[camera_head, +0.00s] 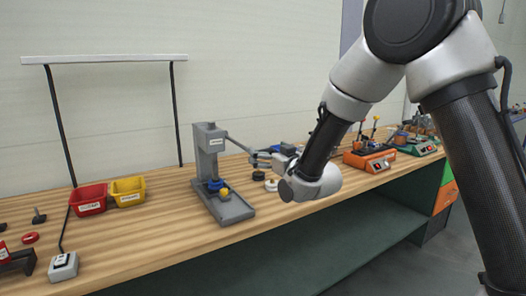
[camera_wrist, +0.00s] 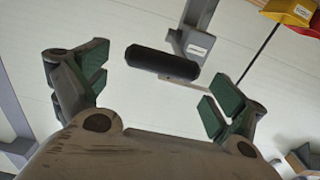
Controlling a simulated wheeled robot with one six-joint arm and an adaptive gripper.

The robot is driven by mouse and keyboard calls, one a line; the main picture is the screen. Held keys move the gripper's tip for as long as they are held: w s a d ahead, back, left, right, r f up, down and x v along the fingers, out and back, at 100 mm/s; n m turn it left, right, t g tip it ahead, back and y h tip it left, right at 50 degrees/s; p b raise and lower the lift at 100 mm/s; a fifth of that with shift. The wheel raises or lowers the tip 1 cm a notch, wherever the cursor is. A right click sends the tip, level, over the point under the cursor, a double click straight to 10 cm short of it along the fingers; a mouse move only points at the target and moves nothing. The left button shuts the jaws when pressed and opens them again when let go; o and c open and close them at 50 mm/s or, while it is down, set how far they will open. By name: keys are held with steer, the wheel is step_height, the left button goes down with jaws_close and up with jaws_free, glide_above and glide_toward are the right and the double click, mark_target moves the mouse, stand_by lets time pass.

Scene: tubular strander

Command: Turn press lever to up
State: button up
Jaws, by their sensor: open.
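The grey press (camera_head: 209,160) stands on the wooden workbench, left of my arm. Its thin lever (camera_head: 237,144) slopes down to the right from the top of the column, towards my gripper (camera_head: 262,158). The lever's far end is hard to make out there. In the wrist view, the lever's black cylindrical handle (camera_wrist: 162,62) lies crosswise ahead of the gap between my open fingers (camera_wrist: 158,85). Nothing is gripped, and the handle appears apart from both fingers. The grey press column (camera_wrist: 190,38) shows behind the handle.
A red bin (camera_head: 88,200) and a yellow bin (camera_head: 128,191) stand left of the press on the workbench (camera_head: 165,228). A grey switch box (camera_head: 63,267) is near the front edge. Orange (camera_head: 369,158) and green (camera_head: 418,147) stations stand to the right.

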steer(key=shift+x, duration=1.5)
